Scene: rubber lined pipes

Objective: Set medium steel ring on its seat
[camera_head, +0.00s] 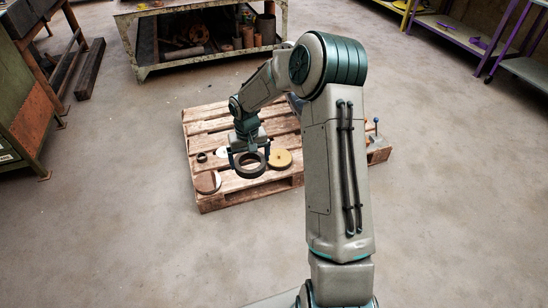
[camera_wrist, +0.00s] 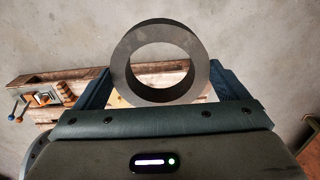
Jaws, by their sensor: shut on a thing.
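A thick dark grey ring, which I take to be the medium steel ring (camera_head: 249,175), is held between the two blue fingers of my gripper (camera_head: 249,160). In the wrist view the ring (camera_wrist: 118,62) lies across the fingers, with its open hole facing the camera. The ring is at the front part of the wooden pallet (camera_head: 228,200) and appears to be above it. I cannot tell its exact height. A yellow round piece (camera_head: 281,159) is just right of the ring. A brown and white round piece (camera_head: 208,182) is at the pallet's front left. Which piece is the seat is unclear.
A small dark ring (camera_head: 202,157) and a pale disc (camera_head: 222,152) lie on the pallet left of my gripper. Tools with blue and orange ends (camera_head: 374,128) stand at the pallet's right. A workbench (camera_head: 200,50) stands behind. The concrete floor around is clear.

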